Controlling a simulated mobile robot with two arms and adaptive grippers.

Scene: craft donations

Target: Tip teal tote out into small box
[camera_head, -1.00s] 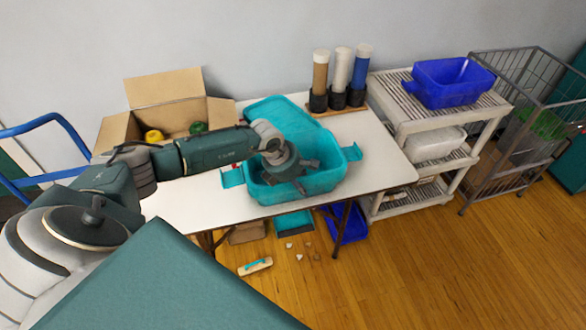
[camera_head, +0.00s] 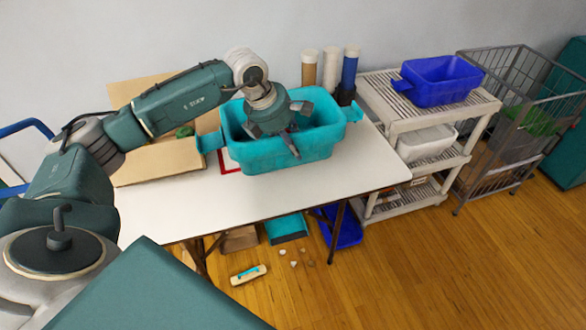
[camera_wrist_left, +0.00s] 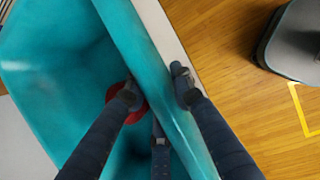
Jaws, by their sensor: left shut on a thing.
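The teal tote (camera_head: 290,155) is above the back middle of the table, appearing raised off it. My left gripper (camera_head: 290,132) reaches down at its near wall. In the left wrist view my gripper (camera_wrist_left: 156,88) is shut on the tote's wall (camera_wrist_left: 150,50), one finger inside and one outside. A small red thing (camera_wrist_left: 134,112) shows inside the tote, partly behind a finger; the rest of its contents is hidden. The open cardboard box (camera_head: 160,162) stands left of the tote, largely behind my arm, with a green thing (camera_head: 185,131) in it. My right gripper is out of view.
The white table (camera_head: 270,195) is clear in front, with a red outline (camera_head: 228,162) by the tote. Several tubes (camera_head: 348,72) stand behind. A shelf (camera_head: 388,110) with a blue bin (camera_head: 440,82) and a wire cart (camera_head: 520,120) are at right. A brush (camera_head: 248,274) lies on the floor.

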